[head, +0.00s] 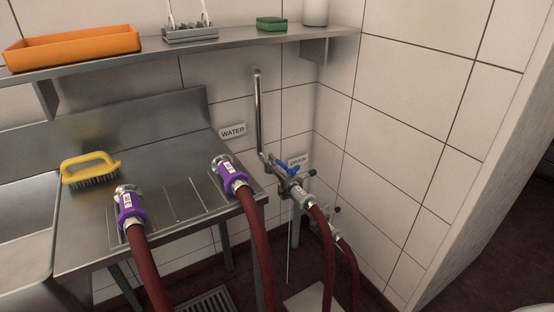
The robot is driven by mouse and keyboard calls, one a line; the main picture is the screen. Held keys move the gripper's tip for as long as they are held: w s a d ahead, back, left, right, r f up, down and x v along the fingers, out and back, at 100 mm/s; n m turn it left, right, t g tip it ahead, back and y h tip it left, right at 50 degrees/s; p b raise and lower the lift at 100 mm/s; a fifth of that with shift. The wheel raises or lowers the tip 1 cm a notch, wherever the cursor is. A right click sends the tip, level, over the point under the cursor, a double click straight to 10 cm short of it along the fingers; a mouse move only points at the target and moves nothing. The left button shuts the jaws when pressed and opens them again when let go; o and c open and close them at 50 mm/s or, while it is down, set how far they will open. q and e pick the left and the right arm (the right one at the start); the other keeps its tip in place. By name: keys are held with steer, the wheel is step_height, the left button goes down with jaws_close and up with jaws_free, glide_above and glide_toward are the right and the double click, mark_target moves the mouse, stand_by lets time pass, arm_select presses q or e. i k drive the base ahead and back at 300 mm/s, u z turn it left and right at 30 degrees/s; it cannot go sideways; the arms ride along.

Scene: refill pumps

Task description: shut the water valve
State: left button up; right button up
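The water valve with its blue lever (286,169) sits at the foot of a bent steel pipe (258,110) on the tiled wall, right of the steel counter. Its lever slants down to the right, roughly in line with the valve body. The WATER sign (232,131) is left of the pipe and the DRAIN sign (299,160) is just behind the lever. Neither of my grippers is in view.
Two red hoses with purple couplings (131,209) (231,177) lie on the steel drainboard (180,195). A yellow brush (91,169) lies by the sink. A shelf above holds an orange tray (75,47). A second hose coupling (325,230) sits lower at the wall.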

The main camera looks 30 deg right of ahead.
mark_target(271, 157)
steer(key=z, duration=1.1)
steer(key=i, duration=0.6)
steer(key=u, duration=0.35)
